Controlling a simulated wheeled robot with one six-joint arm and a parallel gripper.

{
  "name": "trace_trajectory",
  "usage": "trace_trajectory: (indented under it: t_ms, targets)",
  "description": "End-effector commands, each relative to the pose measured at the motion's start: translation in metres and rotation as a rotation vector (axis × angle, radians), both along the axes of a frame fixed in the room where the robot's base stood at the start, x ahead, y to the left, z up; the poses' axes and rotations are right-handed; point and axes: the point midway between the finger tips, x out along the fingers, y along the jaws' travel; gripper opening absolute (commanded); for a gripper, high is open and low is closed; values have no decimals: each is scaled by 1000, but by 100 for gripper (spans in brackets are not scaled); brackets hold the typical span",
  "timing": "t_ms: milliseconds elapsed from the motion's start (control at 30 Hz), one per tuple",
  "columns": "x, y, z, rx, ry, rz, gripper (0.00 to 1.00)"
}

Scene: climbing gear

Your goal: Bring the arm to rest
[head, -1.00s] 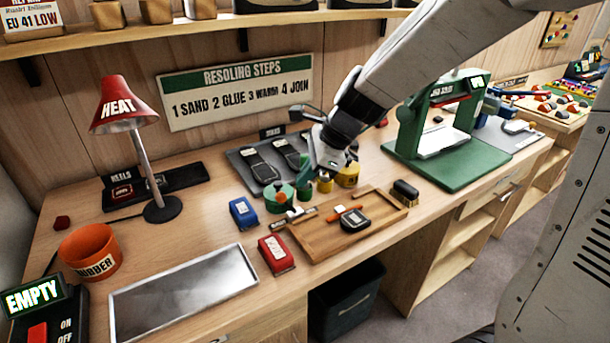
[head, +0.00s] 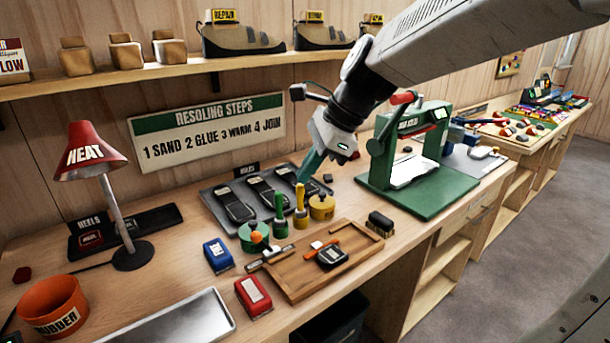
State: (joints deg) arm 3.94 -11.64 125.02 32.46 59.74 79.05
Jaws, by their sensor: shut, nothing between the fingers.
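My gripper (head: 308,170) hangs at the end of my arm, which comes in from the top right. Its teal fingers point down and left, above the bench near the right end of the dark tray of soles. The fingers look closed together with nothing held. The fingertips appear just above or behind the yellow-handled tool (head: 300,205); I cannot tell the exact gap.
The workbench holds a dark tray (head: 213,207) of black soles, green and yellow pots (head: 322,207), a wooden tray (head: 290,290), blue and red blocks (head: 253,296), a green press (head: 430,195), a red lamp (head: 92,155) and an orange bin (head: 52,305). A shelf (head: 150,72) runs above.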

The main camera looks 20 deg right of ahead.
Motion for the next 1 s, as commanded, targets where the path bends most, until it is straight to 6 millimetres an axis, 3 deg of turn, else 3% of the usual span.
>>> trace_trajectory:
  t_ms: [400, 567, 667, 900, 1000]
  targets:
    - [0, 0, 0, -4, -9, 18, 0]
    - [-11, -4, -11, -74, -69, 237, 0]
    - [-42, -14, -24, -175, -128, 523, 0]
    - [-154, -48, -39, -439, -266, 1335, 0]
    - [-189, -61, -44, -516, -283, 1550, 0]
